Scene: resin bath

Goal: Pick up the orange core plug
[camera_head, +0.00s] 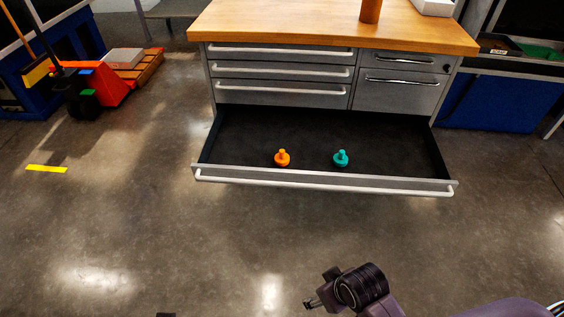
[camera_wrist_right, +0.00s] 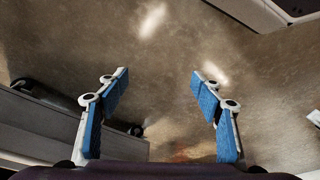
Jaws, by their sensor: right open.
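The orange core plug (camera_head: 282,158) stands upright in the open bottom drawer (camera_head: 235,143), left of its middle and close to the front wall. It has a wide round base and a narrower knob on top. My right gripper (camera_wrist_right: 159,76) is open and empty in the right wrist view, its blue-padded fingers spread above bare floor. In the head view, part of my right arm (camera_head: 362,287) shows at the bottom, in front of the drawer and apart from it. The orange plug cannot be made out in the right wrist view.
A teal plug (camera_head: 341,158) stands right of the orange one in the same drawer. The drawer's long pale handle (camera_head: 325,186) runs along its front. The wooden worktop (camera_head: 300,25) and shut drawers are above and behind. The floor (camera_head: 190,240) in front is clear.

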